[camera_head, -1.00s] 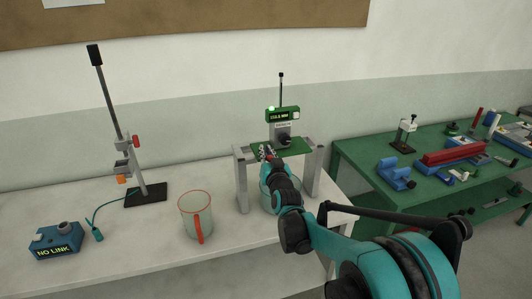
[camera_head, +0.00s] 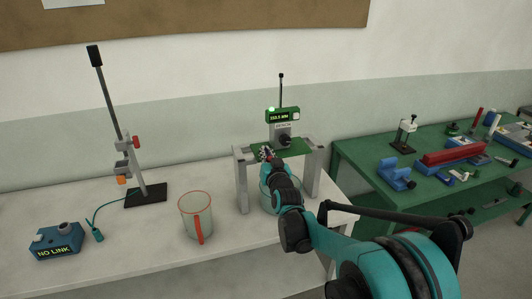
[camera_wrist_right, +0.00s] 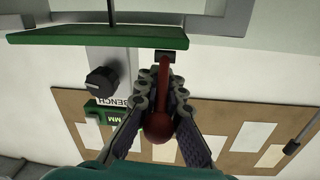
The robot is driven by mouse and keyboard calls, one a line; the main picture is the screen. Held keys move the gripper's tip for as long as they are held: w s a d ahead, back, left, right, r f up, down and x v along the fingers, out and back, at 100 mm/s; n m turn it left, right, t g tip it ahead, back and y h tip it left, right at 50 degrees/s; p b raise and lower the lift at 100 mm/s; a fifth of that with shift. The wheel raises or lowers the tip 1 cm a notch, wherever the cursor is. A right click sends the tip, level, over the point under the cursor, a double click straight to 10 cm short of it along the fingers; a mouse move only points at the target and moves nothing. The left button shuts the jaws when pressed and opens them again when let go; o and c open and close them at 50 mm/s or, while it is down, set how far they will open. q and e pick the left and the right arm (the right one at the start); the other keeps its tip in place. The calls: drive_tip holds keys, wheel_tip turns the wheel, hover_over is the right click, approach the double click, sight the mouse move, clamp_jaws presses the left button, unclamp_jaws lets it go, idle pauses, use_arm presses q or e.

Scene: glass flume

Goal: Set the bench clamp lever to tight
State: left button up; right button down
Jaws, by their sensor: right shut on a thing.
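The bench clamp lever (camera_wrist_right: 161,105) is a red bar with a round ball knob, seen in the right wrist view. It runs from a small dark pivot block (camera_wrist_right: 172,57) beside the green plate (camera_wrist_right: 130,30). My right gripper (camera_wrist_right: 162,82) has its grey fingers on both sides of the bar and is shut on it, with the knob between the fingers nearer the palm. In the head view the right gripper (camera_head: 266,154) is at the front left of the green plate (camera_head: 300,150), and the lever is hidden or too small to tell. My left gripper is not in view.
The grey stand (camera_head: 243,190) carries the plate and a green display with a lit lamp (camera_head: 283,115). A black knob (camera_head: 285,141) sits below it. A beaker (camera_head: 195,215), a blue NO LINK box (camera_head: 56,242) and a post stand (camera_head: 146,195) are left. A green bench (camera_head: 350,160) is right.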

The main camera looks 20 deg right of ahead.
drive_tip(key=shift+r, duration=0.1)
drive_tip(key=shift+w+a+r+g+p, duration=0.1)
drive_tip(key=shift+r+g+p, duration=0.15)
drive_tip(key=shift+g+p, duration=0.5)
drive_tip(key=w+g+p, duration=0.1)
drive_tip(key=g+p, duration=0.2)
drive_tip(key=p, duration=0.1)
drive_tip(key=w+g+p, duration=0.1)
drive_tip(key=g+p, duration=0.1)
drive_tip(key=p, duration=0.2)
drive_tip(key=g+p, duration=0.3)
drive_tip(key=p, duration=0.1)
drive_tip(key=shift+w+r+n+g, duration=0.25)
drive_tip(key=shift+w+n+g, duration=0.05)
drive_tip(key=shift+w+g, duration=0.1)
drive_tip(key=shift+w+f+g+p, duration=0.2)
drive_tip(key=shift+w+g+p, duration=0.05)
drive_tip(key=shift+g+p, duration=0.65)
drive_tip(key=shift+w+f+g+p, duration=0.15)
drive_tip(key=shift+w+g+p, duration=0.05)
drive_tip(key=shift+g+p, duration=0.65)
drive_tip(key=c, duration=1.6)
unclamp_jaws()
drive_tip(key=shift+s, duration=0.1)
drive_tip(key=shift+f, duration=0.1)
